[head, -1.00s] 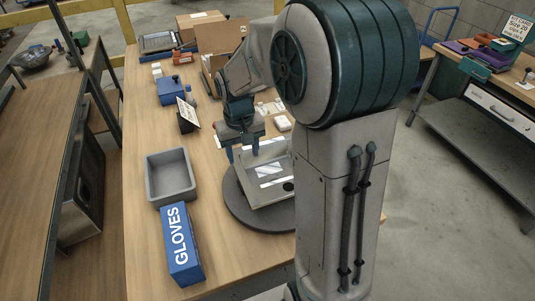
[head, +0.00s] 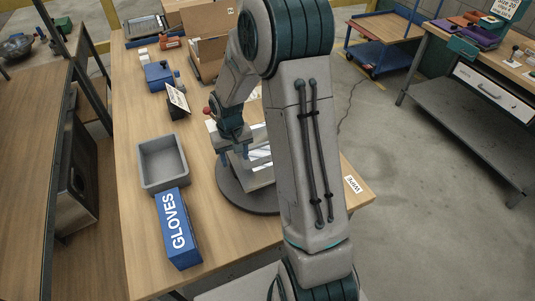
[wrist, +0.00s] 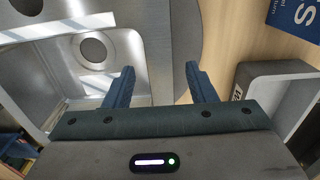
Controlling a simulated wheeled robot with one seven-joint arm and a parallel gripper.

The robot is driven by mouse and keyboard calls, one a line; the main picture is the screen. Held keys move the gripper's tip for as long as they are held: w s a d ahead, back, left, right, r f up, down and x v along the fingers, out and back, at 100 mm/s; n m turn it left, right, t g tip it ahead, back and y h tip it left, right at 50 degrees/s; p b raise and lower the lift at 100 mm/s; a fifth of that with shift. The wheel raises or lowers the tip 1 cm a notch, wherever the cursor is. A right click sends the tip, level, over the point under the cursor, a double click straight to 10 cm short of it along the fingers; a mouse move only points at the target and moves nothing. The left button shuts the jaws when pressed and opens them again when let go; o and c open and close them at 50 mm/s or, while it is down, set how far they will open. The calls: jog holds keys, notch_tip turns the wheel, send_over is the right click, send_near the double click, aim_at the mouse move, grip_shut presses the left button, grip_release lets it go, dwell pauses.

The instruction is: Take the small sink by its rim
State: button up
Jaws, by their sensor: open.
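The small sink (head: 262,160) is a shiny metal basin on a dark round turntable (head: 235,197), partly hidden behind my arm. In the wrist view the sink (wrist: 75,75) shows its basin and a round drain at the upper left. My gripper (head: 236,154) is at the sink's left side, pointing down. In the wrist view its two blue fingers (wrist: 160,80) are apart with nothing clamped. The left finger overlaps the sink's side and the right finger is outside it, over the turntable's edge. I cannot tell how high the fingertips are above the rim.
A grey bin (head: 141,172) stands left of the turntable, with a blue gloves box (head: 178,228) in front. A small sign (head: 177,98) and a blue object (head: 158,75) stand farther back. Cardboard boxes (head: 212,22) are at the back.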

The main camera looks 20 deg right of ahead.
aim_at(234, 159)
jog(key=shift+w+f+p, duration=0.15)
jog(key=shift+f+p, duration=0.35)
jog(key=shift+f, duration=1.75)
grip_shut()
jog(key=shift+r, duration=0.15)
